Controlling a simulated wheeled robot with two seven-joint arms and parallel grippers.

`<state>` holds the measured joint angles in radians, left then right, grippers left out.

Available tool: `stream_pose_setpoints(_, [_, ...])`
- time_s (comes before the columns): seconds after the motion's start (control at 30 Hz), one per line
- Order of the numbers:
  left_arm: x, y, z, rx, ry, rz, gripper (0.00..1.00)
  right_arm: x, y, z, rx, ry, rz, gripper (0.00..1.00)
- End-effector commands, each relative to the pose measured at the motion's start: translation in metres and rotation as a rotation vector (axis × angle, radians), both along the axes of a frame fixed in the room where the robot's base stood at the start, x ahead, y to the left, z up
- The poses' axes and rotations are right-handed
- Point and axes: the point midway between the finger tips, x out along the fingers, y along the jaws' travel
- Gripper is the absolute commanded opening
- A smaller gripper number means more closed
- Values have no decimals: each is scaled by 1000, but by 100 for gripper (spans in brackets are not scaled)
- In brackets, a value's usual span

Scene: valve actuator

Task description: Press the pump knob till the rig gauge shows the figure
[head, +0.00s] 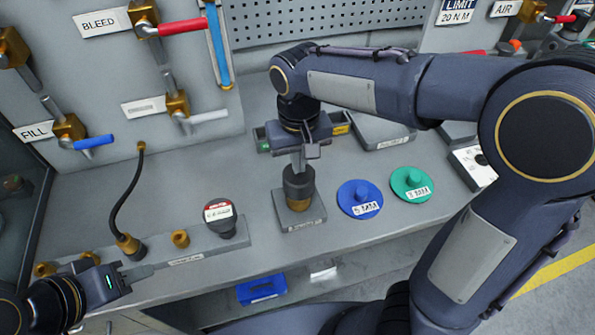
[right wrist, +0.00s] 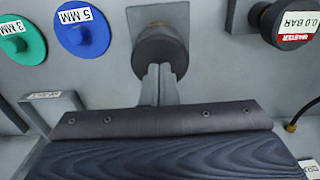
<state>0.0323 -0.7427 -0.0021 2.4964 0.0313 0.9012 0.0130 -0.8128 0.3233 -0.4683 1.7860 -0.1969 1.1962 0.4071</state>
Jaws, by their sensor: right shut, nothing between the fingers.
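The pump knob (head: 298,182) is a dark round cap on a brass-collared stem, on a square grey base; it also shows in the right wrist view (right wrist: 165,45). My right gripper (head: 298,168) is shut and empty, pointing down at the knob; its fingertips (right wrist: 160,72) overlap the knob's edge in the right wrist view, and I cannot tell whether they touch it. A round black gauge (head: 220,213) with a red and white label stands left of the knob. In the right wrist view this gauge (right wrist: 290,22) reads "0.0 BAR" and "MASTER". My left gripper (head: 140,272) is low at the left; its finger gap is unclear.
A blue disc (head: 360,198) and a green disc (head: 411,184) lie right of the knob. A black hose (head: 125,198) rises at the left. BLEED (head: 180,27) and FILL (head: 95,141) valve handles are on the back panel. A blue bin (head: 262,289) sits below the bench.

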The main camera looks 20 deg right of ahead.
Motion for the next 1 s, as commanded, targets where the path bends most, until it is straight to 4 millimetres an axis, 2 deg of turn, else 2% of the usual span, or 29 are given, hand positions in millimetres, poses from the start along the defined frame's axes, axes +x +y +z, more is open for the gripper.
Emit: stream_pose_setpoints(1.0, [0, 0, -23, 0, 0, 0, 36, -1, 0, -33, -1, 3, 1, 0])
